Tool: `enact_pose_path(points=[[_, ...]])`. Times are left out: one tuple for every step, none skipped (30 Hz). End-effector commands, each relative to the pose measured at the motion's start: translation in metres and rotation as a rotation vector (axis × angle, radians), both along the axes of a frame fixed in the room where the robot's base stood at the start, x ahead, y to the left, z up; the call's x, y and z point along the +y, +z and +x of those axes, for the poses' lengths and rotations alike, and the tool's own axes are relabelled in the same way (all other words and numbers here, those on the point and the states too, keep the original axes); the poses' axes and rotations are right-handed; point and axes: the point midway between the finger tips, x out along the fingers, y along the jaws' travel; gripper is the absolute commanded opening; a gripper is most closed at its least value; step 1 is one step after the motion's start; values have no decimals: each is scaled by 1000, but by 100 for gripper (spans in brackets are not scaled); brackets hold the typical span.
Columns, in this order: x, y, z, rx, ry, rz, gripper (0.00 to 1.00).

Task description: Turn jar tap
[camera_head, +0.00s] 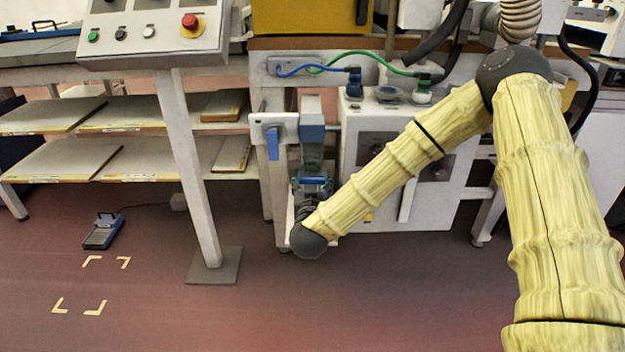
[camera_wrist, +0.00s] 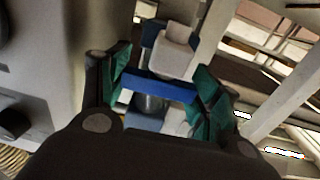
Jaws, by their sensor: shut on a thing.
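The jar (camera_head: 312,140) is a grey-blue vessel hanging at the front of the machine, beside a white bracket. The jar tap has a blue bar-shaped handle (camera_wrist: 160,87), which lies crosswise in the wrist view. It also shows small and blue below the jar in the head view (camera_head: 315,181). My gripper (camera_wrist: 163,83) is shut on this blue handle, with a green-padded finger at each end of it. In the head view my gripper (camera_head: 312,188) is just under the jar, partly hidden by my wrist. The tap's body is mostly hidden behind the handle and fingers.
A second blue lever (camera_head: 272,142) hangs from the white bracket left of the jar. A grey cabinet (camera_head: 385,155) with hoses stands close on the right. A control-panel post (camera_head: 195,165) and a foot pedal (camera_head: 103,231) are to the left. The front floor is clear.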

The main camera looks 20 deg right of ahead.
Motion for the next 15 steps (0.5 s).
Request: enact_pose_path(points=[[1, 3, 1, 1, -21, -2, 40], [1, 4, 1, 1, -37, -3, 40], [1, 3, 1, 1, -58, -2, 40], [1, 4, 1, 0, -74, -2, 40], [1, 3, 1, 1, -90, -3, 40], [1, 4, 1, 0, -113, -3, 40], [1, 4, 1, 0, -130, -3, 40], [1, 4, 1, 0, -147, -2, 40], [1, 4, 1, -1, -170, -3, 40], [1, 4, 1, 0, -188, -2, 40], [1, 4, 1, 0, -207, -4, 40], [1, 4, 1, -1, -230, -3, 40], [1, 4, 1, -1, -249, -3, 40], [0, 5, 1, -2, -267, -2, 40], [1, 4, 1, -1, -288, -3, 40]])
